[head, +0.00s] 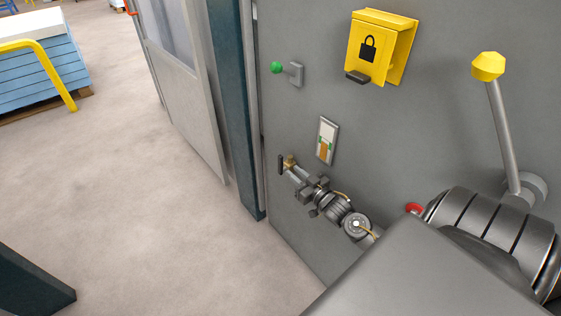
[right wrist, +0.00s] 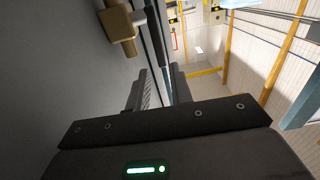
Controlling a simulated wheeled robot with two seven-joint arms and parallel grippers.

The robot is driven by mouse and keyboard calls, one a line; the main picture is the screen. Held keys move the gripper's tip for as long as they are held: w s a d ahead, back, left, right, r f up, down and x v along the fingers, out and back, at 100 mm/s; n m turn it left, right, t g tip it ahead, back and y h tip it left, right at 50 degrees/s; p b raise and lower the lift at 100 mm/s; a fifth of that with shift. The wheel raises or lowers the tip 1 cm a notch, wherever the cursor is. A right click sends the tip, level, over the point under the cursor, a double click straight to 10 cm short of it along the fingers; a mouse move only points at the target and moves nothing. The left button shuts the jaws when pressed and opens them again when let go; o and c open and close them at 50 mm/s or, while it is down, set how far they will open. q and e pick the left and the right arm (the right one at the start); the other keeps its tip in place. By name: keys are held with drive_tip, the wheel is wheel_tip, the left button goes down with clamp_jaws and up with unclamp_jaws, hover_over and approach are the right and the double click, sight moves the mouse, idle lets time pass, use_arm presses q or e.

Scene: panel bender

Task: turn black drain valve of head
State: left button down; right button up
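The drain valve has a brass body (head: 290,162) on the grey machine panel and a black bar handle (head: 281,165). My right gripper (head: 306,188) is just to the lower right of it in the head view. In the right wrist view, the brass body (right wrist: 117,28) is at the upper left, with the dark handle (right wrist: 153,30) beside it. The fingers of the right gripper (right wrist: 160,88) are apart with an empty gap, and the handle appears beyond their tips. I see no contact with it. My left gripper is in neither view.
The grey panel (head: 350,120) carries a green knob (head: 277,67), a sight gauge (head: 327,141), a yellow lock box (head: 372,50) and a yellow-knobbed lever (head: 500,110). A dark teal post (head: 235,110) stands left of the panel.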

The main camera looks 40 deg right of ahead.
sight(282, 162)
drive_tip(key=w, duration=0.8)
drive_tip(key=shift+w+d, duration=0.1)
drive_tip(key=shift+w, duration=0.15)
clamp_jaws()
